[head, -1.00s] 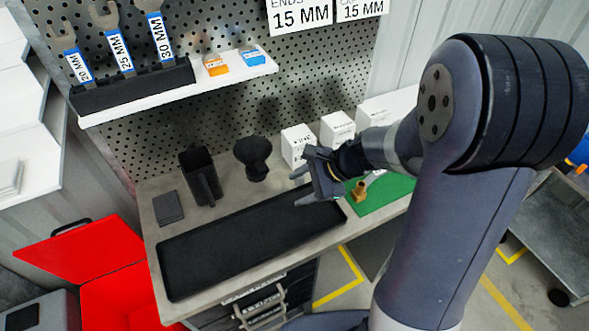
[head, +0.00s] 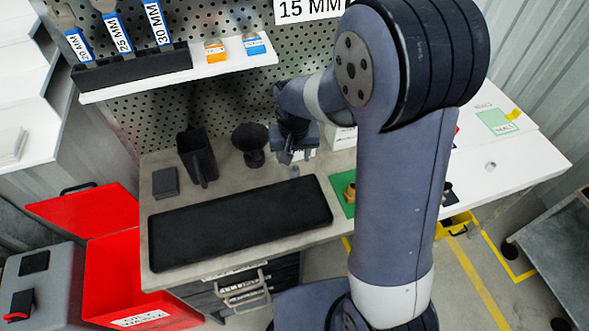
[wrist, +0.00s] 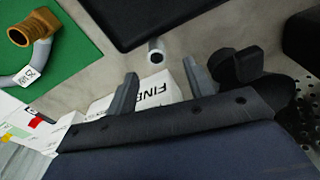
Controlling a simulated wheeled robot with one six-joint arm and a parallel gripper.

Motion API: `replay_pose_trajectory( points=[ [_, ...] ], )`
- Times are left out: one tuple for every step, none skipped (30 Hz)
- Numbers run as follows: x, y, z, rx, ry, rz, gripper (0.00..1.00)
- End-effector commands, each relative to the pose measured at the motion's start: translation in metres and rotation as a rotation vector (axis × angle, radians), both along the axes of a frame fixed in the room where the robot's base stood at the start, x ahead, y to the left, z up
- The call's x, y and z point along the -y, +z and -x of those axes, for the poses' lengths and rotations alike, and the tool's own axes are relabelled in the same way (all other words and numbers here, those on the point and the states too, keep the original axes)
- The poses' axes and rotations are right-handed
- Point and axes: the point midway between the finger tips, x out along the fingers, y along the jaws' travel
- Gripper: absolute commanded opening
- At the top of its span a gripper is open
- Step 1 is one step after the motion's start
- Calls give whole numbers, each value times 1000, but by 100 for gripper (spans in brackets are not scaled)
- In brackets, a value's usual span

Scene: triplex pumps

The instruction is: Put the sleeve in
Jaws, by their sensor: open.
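A small grey hollow cylinder, which looks like the sleeve (wrist: 156,52), stands on the grey bench top. In the head view it is a small grey spot (head: 294,171) just behind the black tray. My gripper (wrist: 160,68) is open and empty, its two fingers spread on either side of the line to the cylinder. In the head view my gripper (head: 296,157) points down close above it; the exact gap is unclear. A brass elbow fitting (wrist: 33,28) lies on the green mat (wrist: 75,58), partly hidden behind my arm in the head view.
The long black tray (head: 240,228) fills the bench front. A black funnel-shaped holder (head: 251,142) and a black bin (head: 197,157) stand left of my gripper. White labelled boxes (wrist: 152,92) are close by. A tool shelf (head: 180,78) hangs above.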

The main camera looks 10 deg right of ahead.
Motion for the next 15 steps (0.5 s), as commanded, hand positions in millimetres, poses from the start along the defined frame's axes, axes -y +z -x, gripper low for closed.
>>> replay_pose_trajectory(
  points=[
    [0, -7, 0, -4, -1, 1, 50],
    [0, -10, -1, -3, -1, 1, 50],
    [0, -13, -1, -1, -2, 0, 50],
    [0, -15, -2, -2, -2, 0, 50],
    [1, -16, -2, -2, -2, 0, 50],
    [1, -18, -2, -1, -2, 0, 50],
    [1, -19, -2, -1, -2, 0, 50],
    [1, -21, -2, -1, -3, 0, 50],
    [2, -23, -3, -1, -3, 0, 50],
    [2, -26, -3, -3, -3, 0, 50],
    [3, -30, -3, -4, -3, 0, 50],
    [3, -35, -4, -4, -3, 0, 50],
    [4, -39, -4, -5, -3, 0, 50],
    [5, -42, -5, -4, -3, 0, 50],
    [5, -47, -6, -5, -3, 0, 50]
  ],
)
